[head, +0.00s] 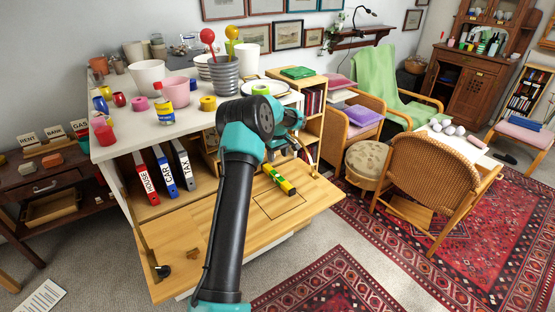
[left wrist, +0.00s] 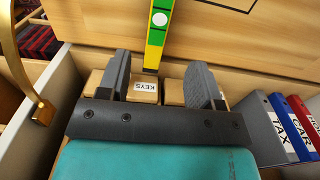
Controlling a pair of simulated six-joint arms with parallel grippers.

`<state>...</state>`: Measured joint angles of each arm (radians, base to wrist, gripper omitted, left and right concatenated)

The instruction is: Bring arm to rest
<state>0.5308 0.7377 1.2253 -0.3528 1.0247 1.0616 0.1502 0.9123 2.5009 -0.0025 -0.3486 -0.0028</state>
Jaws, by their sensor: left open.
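My left arm rises in front of the desk in the head view, and its wrist is partly hidden behind its own joint. My left gripper (left wrist: 161,80) is open and empty in the left wrist view. Its fingers point toward wooden boxes, one labelled KEYS (left wrist: 145,87), inside the desk. A yellow and green striped bar (head: 279,178) lies on the lowered wooden flap (head: 225,225). The bar also shows beyond the fingers in the left wrist view (left wrist: 157,35), and I see no grip on it. My right gripper is in neither view.
Red, blue and grey binders (head: 165,170) stand in the desk's left compartment. The white desktop (head: 140,138) is crowded with pots, tapes and bottles. A brass flap stay (left wrist: 22,65) is left of the gripper. A round stool (head: 368,160) stands to the right.

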